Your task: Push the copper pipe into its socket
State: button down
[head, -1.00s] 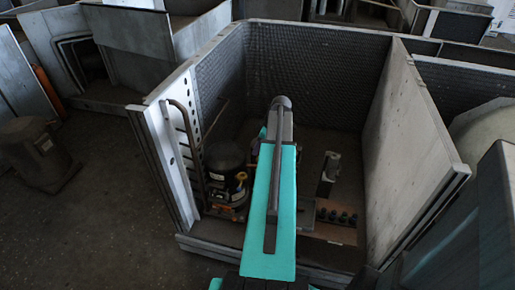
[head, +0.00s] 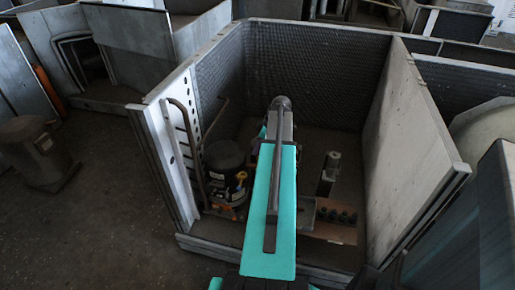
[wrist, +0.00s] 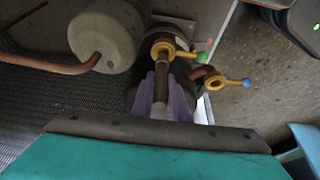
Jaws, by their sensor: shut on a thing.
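The copper pipe (wrist: 161,84) shows as a short brown tube in the middle of the wrist view. My gripper (wrist: 162,98), with pale purple fingers, is shut on its lower part. The pipe's far end meets a yellow ring fitting (wrist: 163,48) with a green ball beside it. I cannot tell whether this is the socket or how deep the pipe sits. In the head view, my teal arm covers the gripper and the held pipe.
A second yellow ring (wrist: 214,82) with a blue ball is right of the pipe. A grey cylinder (wrist: 104,36) with a copper tube is at upper left. The open housing has a pale right wall (head: 410,145); a black compressor (head: 224,160) stands inside, left of my arm.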

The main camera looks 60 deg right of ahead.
jog(key=shift+f+b, duration=0.45)
jog(key=shift+f, duration=0.6)
dwell(1.9)
jog(key=c, duration=1.2)
grip_release()
jog(key=shift+o, duration=0.2)
jog(key=shift+r, duration=0.15)
notch_tip(320, 180, up, 7)
jog(key=p, duration=0.3)
jog(key=shift+p, duration=0.4)
dwell(0.3)
